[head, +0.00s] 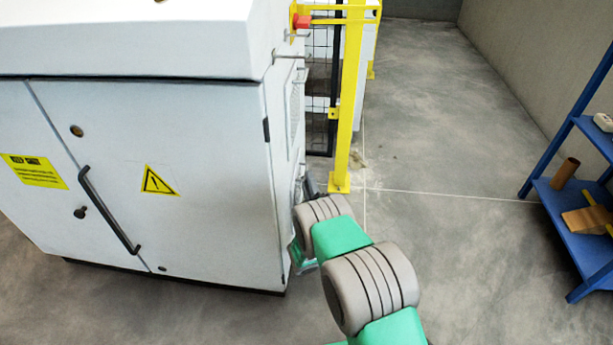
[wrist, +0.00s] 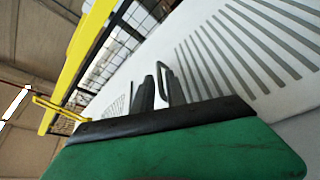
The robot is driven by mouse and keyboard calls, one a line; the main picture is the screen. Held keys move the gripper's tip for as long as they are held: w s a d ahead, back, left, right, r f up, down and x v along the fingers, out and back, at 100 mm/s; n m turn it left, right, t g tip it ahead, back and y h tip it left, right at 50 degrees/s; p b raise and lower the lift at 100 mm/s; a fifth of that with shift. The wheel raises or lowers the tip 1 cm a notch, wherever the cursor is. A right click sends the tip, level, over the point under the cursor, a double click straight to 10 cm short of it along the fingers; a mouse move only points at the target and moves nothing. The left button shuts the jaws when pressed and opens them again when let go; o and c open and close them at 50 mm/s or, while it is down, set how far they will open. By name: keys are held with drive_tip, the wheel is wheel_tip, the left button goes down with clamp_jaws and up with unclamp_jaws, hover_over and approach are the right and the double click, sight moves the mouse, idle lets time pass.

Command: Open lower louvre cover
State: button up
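The white machine cabinet (head: 200,150) stands at the left in the head view. Its narrow right side carries a louvred panel low down (head: 298,185), seen at a steep angle and partly behind my arm. In the wrist view the slotted louvre cover (wrist: 235,50) fills the upper right, with dark slots across a white face. A slim dark loop handle (wrist: 166,70) stands out from it. My gripper (wrist: 160,90) has its dark fingers at this handle, close to the panel. Whether they touch or clamp the handle is unclear. The cover looks flush with the cabinet side.
A yellow post (head: 349,100) with dark mesh fencing stands just behind the cabinet's right side, close to my arm. A blue shelf (head: 575,225) with a brown cylinder (head: 565,173) is at the far right. The floor between is clear.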

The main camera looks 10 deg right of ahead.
drive_tip(key=shift+x, duration=1)
clamp_jaws()
idle(0.9)
